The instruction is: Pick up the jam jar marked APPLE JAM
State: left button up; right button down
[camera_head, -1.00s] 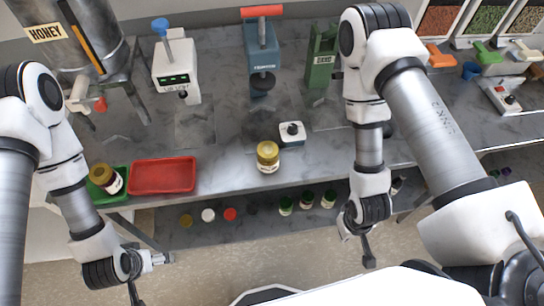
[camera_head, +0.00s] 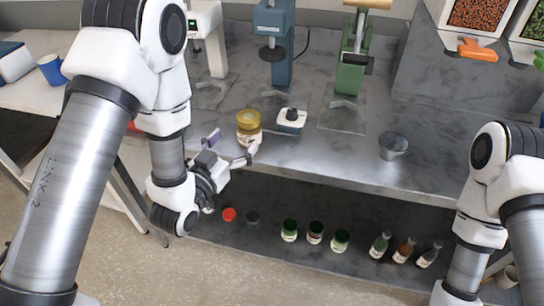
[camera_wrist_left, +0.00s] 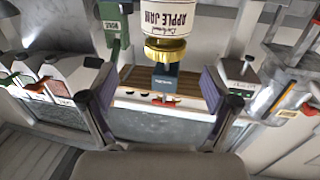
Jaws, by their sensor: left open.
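The jam jar (camera_head: 249,137) stands upright on the grey counter near its front edge, with a gold lid. In the left wrist view the same jar (camera_wrist_left: 172,20) appears upside down, and its white label reads APPLE JAM. My left gripper (camera_head: 232,146) is open and empty, just in front of the jar and to its left. In the left wrist view its two spread fingers (camera_wrist_left: 157,100) stand either side of the jar's line, with the jar farther out. My right arm shows at the right edge, but its gripper is out of view.
A small white device (camera_head: 291,120) stands close right of the jar. A blue press (camera_head: 274,45) and a green press (camera_head: 352,65) stand behind. A grey cup (camera_head: 393,146) is farther right. Several jars and bottles sit on the shelf below.

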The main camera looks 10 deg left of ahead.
aim_at(245, 127)
pick_arm(q)
jog(key=w, duration=0.1)
jog(key=w+a, duration=0.1)
jog(key=shift+w+a+f, duration=0.2)
jog(key=shift+w, duration=0.2)
jog(key=w, duration=0.1)
jog(key=w+d+p, duration=0.2)
jog(key=shift+w+d+r, duration=0.2)
jog(key=shift+r, duration=0.05)
jog(key=shift+w+a+f, duration=0.1)
jog(key=shift+w+f, duration=0.1)
jog(key=shift+w, duration=0.35)
jog(key=shift+w+f, duration=0.2)
jog(key=shift+w, duration=0.35)
jog(key=shift+s+r, duration=0.1)
jog(key=c, duration=1.6)
pick_arm(e)
jog(key=shift+w+a+r, duration=0.15)
jog(key=shift+a+r, duration=0.25)
jog(key=shift+r, duration=0.25)
